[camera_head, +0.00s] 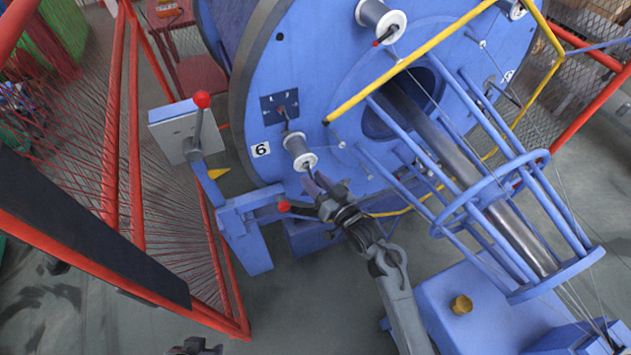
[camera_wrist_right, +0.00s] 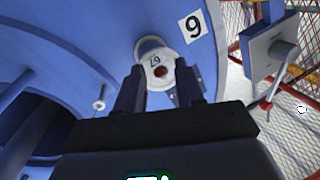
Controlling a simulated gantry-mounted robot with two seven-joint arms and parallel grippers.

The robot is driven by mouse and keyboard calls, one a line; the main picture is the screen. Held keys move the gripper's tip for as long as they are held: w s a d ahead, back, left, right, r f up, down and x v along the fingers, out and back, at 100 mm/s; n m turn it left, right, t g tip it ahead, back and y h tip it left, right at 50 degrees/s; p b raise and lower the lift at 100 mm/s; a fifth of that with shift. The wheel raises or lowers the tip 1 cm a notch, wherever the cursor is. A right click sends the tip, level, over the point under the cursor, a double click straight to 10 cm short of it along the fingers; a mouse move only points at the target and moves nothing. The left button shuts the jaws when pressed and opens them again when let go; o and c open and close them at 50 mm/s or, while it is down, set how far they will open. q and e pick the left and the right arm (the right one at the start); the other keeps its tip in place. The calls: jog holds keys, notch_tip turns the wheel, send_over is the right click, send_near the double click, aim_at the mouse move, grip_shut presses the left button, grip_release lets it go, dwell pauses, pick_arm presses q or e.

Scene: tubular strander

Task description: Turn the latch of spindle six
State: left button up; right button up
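The white number 6 plate (camera_head: 261,150) is on the face of the big blue disc (camera_head: 265,60); it also shows in the right wrist view (camera_wrist_right: 193,26). Beside it the spindle six spool (camera_head: 299,152) sticks out from the disc. In the right wrist view the spool's white end (camera_wrist_right: 153,64) has a red knob (camera_wrist_right: 160,72) at its middle, apparently the latch end. My right gripper (camera_head: 315,183) is just below the spool; its two fingers (camera_wrist_right: 160,90) are apart, with the knob ahead between them. Contact cannot be told. My left gripper (camera_head: 195,347) barely shows at the bottom edge.
A dark blue plate with a small lever (camera_head: 280,105) is above the spool. A grey box with a red-knobbed lever (camera_head: 201,100) stands left. A yellow bar (camera_head: 410,60) crosses at upper right, above a blue tube cage (camera_head: 490,190). Red mesh fencing (camera_head: 110,110) bounds the left.

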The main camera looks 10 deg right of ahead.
grip_shut()
jog(key=shift+f, duration=0.1)
jog(key=t+y+b, duration=0.1)
jog(key=b, duration=0.3)
jog(key=w+f+n+t+y+b, duration=0.1)
jog(key=b, duration=0.3)
jog(key=f+t+y+b, duration=0.1)
jog(key=t+b, duration=0.1)
jog(key=b, duration=0.2)
jog(key=shift+w+a+f+n, duration=0.15)
jog(key=shift+a+n, duration=0.05)
jog(key=shift+n, duration=0.1)
jog(key=shift+w+r+b, duration=0.1)
jog(key=shift+r+b, duration=0.1)
jog(key=shift+b, duration=0.1)
